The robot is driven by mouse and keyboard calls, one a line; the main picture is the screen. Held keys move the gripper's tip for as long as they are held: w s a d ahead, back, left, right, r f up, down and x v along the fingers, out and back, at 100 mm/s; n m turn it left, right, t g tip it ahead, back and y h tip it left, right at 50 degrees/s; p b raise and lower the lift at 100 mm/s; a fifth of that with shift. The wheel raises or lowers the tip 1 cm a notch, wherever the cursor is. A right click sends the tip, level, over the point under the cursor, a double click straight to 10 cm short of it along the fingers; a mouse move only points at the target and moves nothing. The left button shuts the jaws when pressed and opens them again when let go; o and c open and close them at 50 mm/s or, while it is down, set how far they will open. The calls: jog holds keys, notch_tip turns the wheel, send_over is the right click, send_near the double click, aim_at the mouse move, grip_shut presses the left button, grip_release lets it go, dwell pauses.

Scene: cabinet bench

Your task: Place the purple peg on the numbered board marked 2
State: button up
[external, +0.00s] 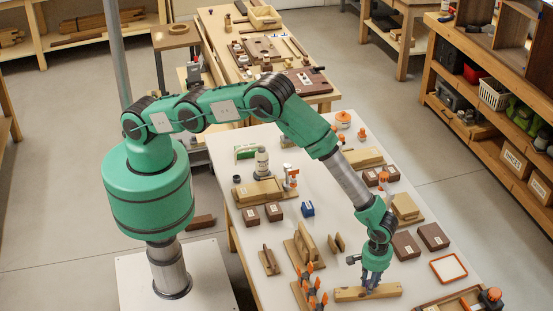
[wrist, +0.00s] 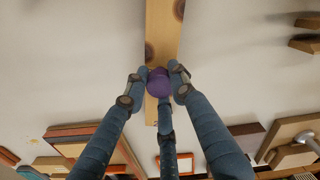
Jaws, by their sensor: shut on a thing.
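The purple peg (wrist: 158,82) is between the fingertips of my gripper (wrist: 160,76) in the wrist view. My gripper is shut on it. A light wooden board (wrist: 163,25) runs up the wrist view beneath the peg, with dark round spots on it. A small mark on the board near the lower finger is partly hidden, and I cannot read it surely. In the external view my gripper (external: 371,279) points down over the same board (external: 350,295) near the front of the white table. I cannot tell whether the peg touches the board.
Orange-tipped pegs (external: 312,290) stand left of the board. An orange-rimmed tray (external: 448,268) and a wooden box (external: 450,303) lie to its right. Dark brown blocks (external: 433,236) and more wooden parts fill the table behind. Bare white table shows around the board.

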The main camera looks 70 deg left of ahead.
jog(key=o, duration=0.9)
jog(key=shift+c, duration=0.2)
jog(key=shift+r, duration=0.15)
notch_tip(320, 180, up, 12)
dwell(0.6)
